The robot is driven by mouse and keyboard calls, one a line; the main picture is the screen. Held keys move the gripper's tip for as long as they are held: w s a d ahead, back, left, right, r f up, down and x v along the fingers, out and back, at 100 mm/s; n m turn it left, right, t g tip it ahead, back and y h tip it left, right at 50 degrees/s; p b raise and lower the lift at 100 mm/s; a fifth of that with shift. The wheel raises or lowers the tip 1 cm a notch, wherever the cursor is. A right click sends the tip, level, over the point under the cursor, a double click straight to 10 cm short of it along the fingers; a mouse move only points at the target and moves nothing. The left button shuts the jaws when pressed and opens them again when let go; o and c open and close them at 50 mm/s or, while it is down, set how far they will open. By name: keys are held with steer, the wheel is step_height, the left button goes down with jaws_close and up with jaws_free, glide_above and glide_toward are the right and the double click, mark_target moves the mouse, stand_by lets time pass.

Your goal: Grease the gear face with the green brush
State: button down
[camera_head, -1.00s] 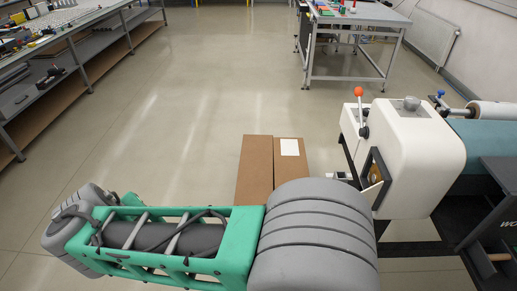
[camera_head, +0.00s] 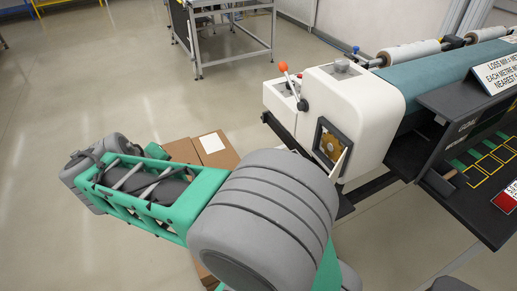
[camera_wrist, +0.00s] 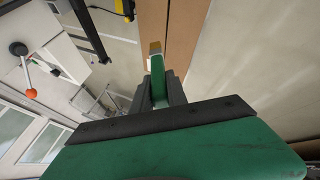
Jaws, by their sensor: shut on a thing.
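The gold gear face (camera_head: 330,145) shows inside a dark square frame on the end of the white machine housing (camera_head: 365,105). A pale flap stands open at the frame's right side. In the wrist view my gripper (camera_wrist: 161,92) is shut on the green brush (camera_wrist: 158,68), whose tan bristle tip points away from the jaws. The tip is apart from the housing, which shows at the left of the wrist view (camera_wrist: 40,65). I cannot make out the gear in the wrist view.
An orange-knobbed lever (camera_head: 283,67) rises from the housing. Cardboard boxes (camera_head: 205,150) lie on the floor by the machine. A teal roller (camera_head: 440,70) and a dark bench (camera_head: 480,170) extend right. A metal-framed table (camera_head: 225,30) stands behind. The floor at left is clear.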

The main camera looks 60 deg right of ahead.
steer(key=s+d+f+g+h+b, duration=0.1)
steer(key=s+d+f+b, duration=0.1)
steer(key=d, duration=0.7)
steer(key=s+d+f+g+h+b, duration=0.1)
steer(key=s+d+f+b, duration=0.15)
steer(key=d, duration=0.55)
steer(key=s+d+m+g+h+b, duration=0.1)
steer(key=s+d+b, duration=0.1)
steer(key=s+d, duration=0.6)
steer(key=s+d+m+g+h+b, duration=0.1)
steer(key=s+d+g+b, duration=0.1)
steer(key=s+d, duration=0.6)
steer(key=shift+d+f+g+h+b, duration=0.3)
steer(key=shift+d+h+b, duration=0.1)
steer(key=shift+d, duration=1.95)
steer(key=shift+s+d, duration=0.35)
steer(key=shift+d, duration=0.25)
